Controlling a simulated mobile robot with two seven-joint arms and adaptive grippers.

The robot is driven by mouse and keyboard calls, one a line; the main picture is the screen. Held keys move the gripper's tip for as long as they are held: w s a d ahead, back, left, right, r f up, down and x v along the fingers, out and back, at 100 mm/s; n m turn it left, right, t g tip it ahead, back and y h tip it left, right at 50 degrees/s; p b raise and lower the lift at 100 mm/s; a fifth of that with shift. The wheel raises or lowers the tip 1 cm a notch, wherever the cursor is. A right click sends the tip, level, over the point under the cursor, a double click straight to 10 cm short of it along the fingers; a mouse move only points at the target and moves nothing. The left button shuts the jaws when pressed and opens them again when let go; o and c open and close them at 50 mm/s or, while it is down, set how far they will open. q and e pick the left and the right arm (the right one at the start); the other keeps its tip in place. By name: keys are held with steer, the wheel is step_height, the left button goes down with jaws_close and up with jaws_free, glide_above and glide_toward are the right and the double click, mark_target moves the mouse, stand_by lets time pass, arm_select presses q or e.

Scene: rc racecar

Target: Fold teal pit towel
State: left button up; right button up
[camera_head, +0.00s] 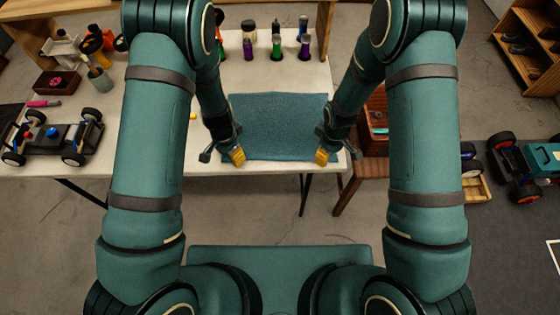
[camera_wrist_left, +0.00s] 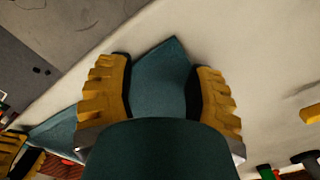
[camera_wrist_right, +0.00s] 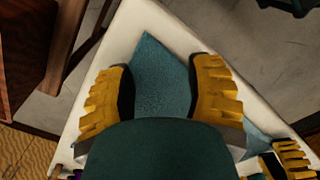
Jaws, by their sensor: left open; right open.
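The teal towel (camera_head: 278,120) lies flat and spread out on the pale table, close to its front edge. My left gripper (camera_head: 236,158) is over the towel's front left corner. In the left wrist view its yellow fingers are open, with a towel corner (camera_wrist_left: 162,80) between them. My right gripper (camera_head: 322,158) is over the front right corner. In the right wrist view its fingers (camera_wrist_right: 162,95) are open on both sides of a towel corner (camera_wrist_right: 160,65). I cannot tell whether the fingers touch the cloth. The towel's side edges are partly hidden by my forearms.
Several bottles (camera_head: 277,45) stand behind the towel on the table (camera_head: 240,82). A car chassis (camera_head: 50,138) sits at the table's left end, with a dark red box (camera_head: 57,82) behind it. A wooden cabinet (camera_head: 374,125) is right of the table. Bare table lies between bottles and towel.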

arm_select(q)
steer(key=shift+f, duration=0.1)
arm_select(e)
steer(key=shift+f, duration=0.1)
arm_select(q)
steer(key=shift+f+b, duration=0.25)
steer(key=shift+b, duration=0.05)
arm_select(e)
steer(key=shift+f, duration=0.25)
arm_select(q)
steer(key=shift+r, duration=0.1)
arm_select(e)
steer(key=shift+r, duration=0.1)
arm_select(q)
steer(key=c, duration=0.7)
arm_select(e)
steer(key=c, duration=0.7)
arm_select(q)
steer(key=shift+c, duration=1)
arm_select(e)
steer(key=shift+f, duration=0.2)
steer(key=shift+c, duration=1)
arm_select(q)
jaws_close()
arm_select(e)
jaws_close()
